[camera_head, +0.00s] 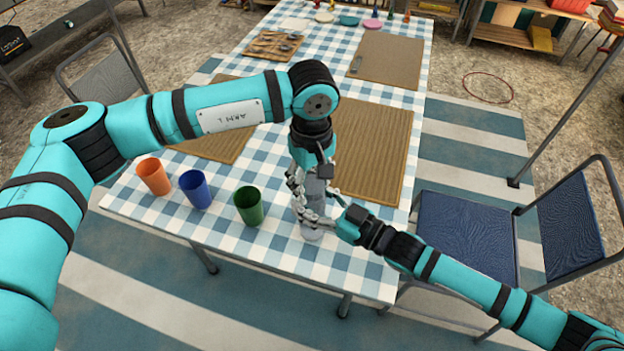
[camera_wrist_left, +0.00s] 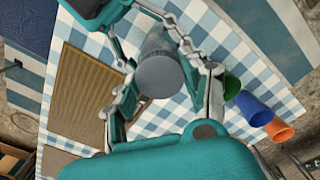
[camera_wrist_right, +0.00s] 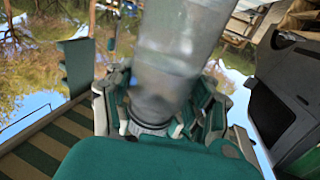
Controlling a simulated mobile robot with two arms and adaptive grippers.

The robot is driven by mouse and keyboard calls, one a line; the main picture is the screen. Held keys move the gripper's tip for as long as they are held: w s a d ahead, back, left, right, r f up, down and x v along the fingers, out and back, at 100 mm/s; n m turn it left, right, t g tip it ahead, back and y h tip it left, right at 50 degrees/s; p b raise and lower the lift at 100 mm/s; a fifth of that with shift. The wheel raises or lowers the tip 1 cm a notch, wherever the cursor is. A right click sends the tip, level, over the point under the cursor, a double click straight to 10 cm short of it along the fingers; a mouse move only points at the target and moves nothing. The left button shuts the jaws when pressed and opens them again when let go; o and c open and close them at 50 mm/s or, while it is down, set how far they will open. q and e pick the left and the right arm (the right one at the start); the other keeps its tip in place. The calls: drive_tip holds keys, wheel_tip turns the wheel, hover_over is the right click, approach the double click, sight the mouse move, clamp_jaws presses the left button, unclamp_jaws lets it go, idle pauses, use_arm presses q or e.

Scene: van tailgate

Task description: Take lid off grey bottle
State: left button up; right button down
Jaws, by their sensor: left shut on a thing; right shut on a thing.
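The grey bottle (camera_head: 312,232) is upright at the near end of the checked table, partly hidden by both grippers. My left gripper (camera_head: 312,176) comes down from above and is shut on the bottle's top end. In the left wrist view the round grey lid (camera_wrist_left: 160,77) lies between its fingers. My right gripper (camera_head: 320,207) reaches in from the right and is shut on the bottle's body. The right wrist view shows the translucent grey bottle (camera_wrist_right: 170,60) close up between its fingers. I cannot tell whether the lid is seated or loose.
A green cup (camera_head: 249,206), a blue cup (camera_head: 195,189) and an orange cup (camera_head: 153,177) stand left of the bottle. A brown mat (camera_head: 370,150) lies behind it. A blue chair (camera_head: 468,235) is at the right. The table's near edge is close.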

use_arm(q)
drive_tip(key=n, duration=1.7)
drive_tip(key=shift+n, duration=0.3)
drive_tip(key=n, duration=1.2)
drive_tip(key=shift+r, duration=0.1)
drive_tip(key=n, duration=0.3)
drive_tip(key=shift+r, duration=0.2)
drive_tip(key=shift+r, duration=0.9)
